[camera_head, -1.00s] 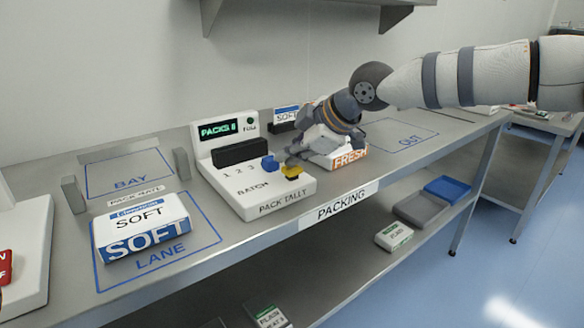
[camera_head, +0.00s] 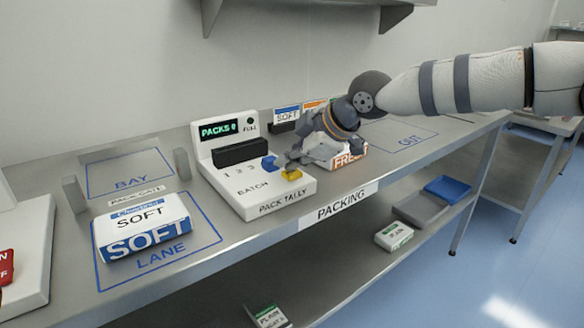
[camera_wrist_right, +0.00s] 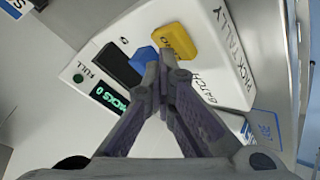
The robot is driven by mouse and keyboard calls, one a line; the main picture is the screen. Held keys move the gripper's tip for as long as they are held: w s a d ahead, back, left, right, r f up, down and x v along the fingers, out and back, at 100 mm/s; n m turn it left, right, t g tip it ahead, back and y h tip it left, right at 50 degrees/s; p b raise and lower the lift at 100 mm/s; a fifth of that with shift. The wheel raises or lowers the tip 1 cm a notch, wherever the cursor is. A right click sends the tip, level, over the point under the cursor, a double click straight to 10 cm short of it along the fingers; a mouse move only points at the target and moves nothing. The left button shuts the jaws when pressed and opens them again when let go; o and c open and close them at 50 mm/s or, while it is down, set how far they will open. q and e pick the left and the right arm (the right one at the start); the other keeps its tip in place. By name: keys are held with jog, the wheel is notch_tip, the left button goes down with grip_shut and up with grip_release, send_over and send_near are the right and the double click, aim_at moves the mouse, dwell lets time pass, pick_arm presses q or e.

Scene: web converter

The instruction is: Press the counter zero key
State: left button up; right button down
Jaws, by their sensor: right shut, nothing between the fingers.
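The white pack tally unit (camera_head: 280,205) stands on the packing bench, with a green-lit display (camera_head: 218,129) reading PACKS and what looks like 0. The yellow key (camera_head: 291,175) sits at its right front; it also shows in the wrist view (camera_wrist_right: 177,41). A blue key or lever (camera_head: 270,163) sits beside it to the left. My right gripper (camera_head: 290,163) is shut and empty, fingertips at the rear edge of the yellow key; it also shows in the wrist view (camera_wrist_right: 167,62). They seem to touch the key. My left gripper is not in view.
A SOFT pack (camera_head: 142,226) lies in the LANE outline at left. A FRESH pack (camera_head: 349,156) lies behind my right gripper. Small grey posts (camera_head: 75,195) flank the bay. The OUT area (camera_head: 408,137) at right looks clear.

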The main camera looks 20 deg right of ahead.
aim_at(290, 174)
jog(key=shift+f, duration=0.15)
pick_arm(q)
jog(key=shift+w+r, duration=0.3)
pick_arm(e)
jog(key=shift+r, duration=1.3)
pick_arm(q)
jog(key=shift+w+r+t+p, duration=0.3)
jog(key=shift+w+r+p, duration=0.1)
jog(key=shift+p, duration=0.1)
pick_arm(e)
notch_tip(290, 174, up, 5)
jog(key=shift+f, duration=0.1)
